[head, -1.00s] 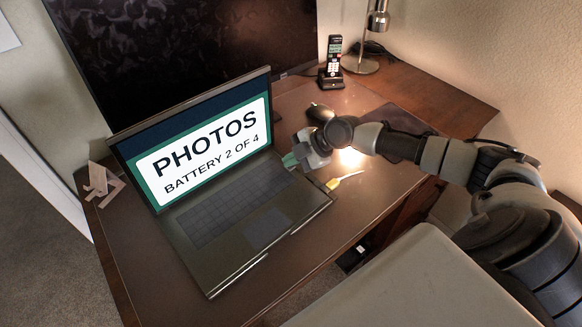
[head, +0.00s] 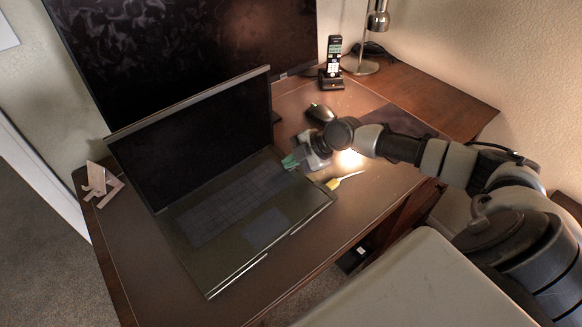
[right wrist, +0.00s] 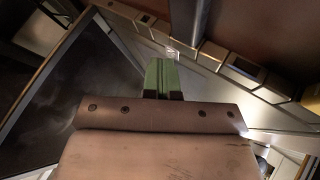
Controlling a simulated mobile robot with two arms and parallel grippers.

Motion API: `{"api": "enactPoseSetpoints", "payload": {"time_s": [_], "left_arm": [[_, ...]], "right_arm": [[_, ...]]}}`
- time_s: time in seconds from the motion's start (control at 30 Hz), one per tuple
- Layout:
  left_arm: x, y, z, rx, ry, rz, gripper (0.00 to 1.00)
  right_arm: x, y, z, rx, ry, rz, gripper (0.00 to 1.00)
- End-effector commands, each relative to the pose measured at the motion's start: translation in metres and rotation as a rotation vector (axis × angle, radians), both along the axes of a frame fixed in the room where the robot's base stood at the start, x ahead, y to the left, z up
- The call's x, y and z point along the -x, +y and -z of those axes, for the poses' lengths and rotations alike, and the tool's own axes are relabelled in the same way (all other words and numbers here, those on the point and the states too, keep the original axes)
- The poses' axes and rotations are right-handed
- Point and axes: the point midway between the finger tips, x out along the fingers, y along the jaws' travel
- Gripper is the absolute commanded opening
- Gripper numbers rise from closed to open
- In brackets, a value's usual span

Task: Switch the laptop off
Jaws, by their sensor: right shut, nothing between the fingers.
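The open laptop (head: 190,228) stands on the desk blotter, its screen (head: 200,140) black. My right gripper (head: 291,161) is shut and empty, its green fingertips at the upper right corner of the laptop's keyboard deck, near the hinge. In the right wrist view the green fingers (right wrist: 161,76) are closed together over the laptop's deck, with the dark screen at the left. Whether the tips touch the deck or a key cannot be told, as the gripper's own body hides part of it. My left gripper is not in view.
A large monitor (head: 190,50) stands behind the laptop. A cordless phone (head: 333,62), a lamp (head: 377,20) and a dark mouse (head: 320,113) are at the back right. A yellow item (head: 335,183) lies right of the laptop, a small stand (head: 99,182) left of it.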

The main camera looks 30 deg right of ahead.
Motion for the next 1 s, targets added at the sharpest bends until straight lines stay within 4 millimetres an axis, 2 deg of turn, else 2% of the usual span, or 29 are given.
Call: {"api": "enactPoseSetpoints", "payload": {"time_s": [0.1, 0.67, 1.0], "left_arm": [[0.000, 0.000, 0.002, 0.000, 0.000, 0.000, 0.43], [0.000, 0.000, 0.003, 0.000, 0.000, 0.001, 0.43], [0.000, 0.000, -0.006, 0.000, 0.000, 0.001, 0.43]], "right_arm": [[0.002, 0.000, 0.006, 0.002, 0.007, -0.001, 0.00], [0.004, 0.001, 0.010, 0.003, 0.017, -0.003, 0.00], [0.003, 0.001, -0.004, 0.003, 0.017, -0.004, 0.00]]}}
